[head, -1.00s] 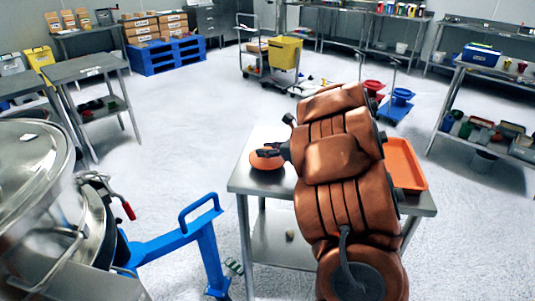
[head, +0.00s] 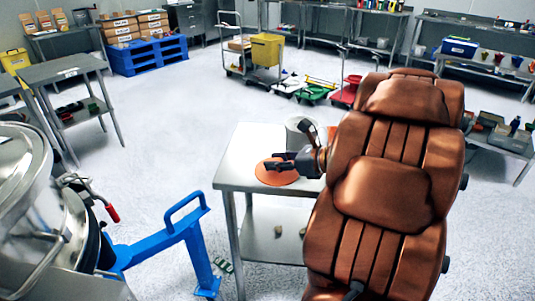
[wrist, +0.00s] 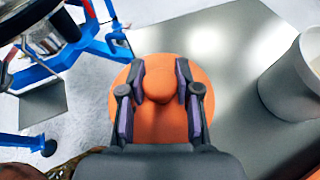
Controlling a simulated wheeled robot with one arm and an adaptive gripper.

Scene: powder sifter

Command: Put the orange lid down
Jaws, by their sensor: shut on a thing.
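The orange lid (head: 277,178) is a flat round disc with a raised knob (wrist: 158,82). My gripper (head: 277,163) is shut on this knob, with one finger on each side, as the wrist view shows (wrist: 160,82). The lid lies flat over the left part of the steel table (head: 240,157). I cannot tell whether its underside touches the tabletop. In the wrist view the lid's left edge is close to the table's left edge. The gripper body hides the near part of the lid.
A white container (wrist: 293,80) stands on the table to the right of the lid. A bit of orange (wrist: 312,172) shows at the lower right of the wrist view. A blue frame (head: 170,240) and a steel machine (head: 25,180) stand left of the table. Bare tabletop lies beyond the lid.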

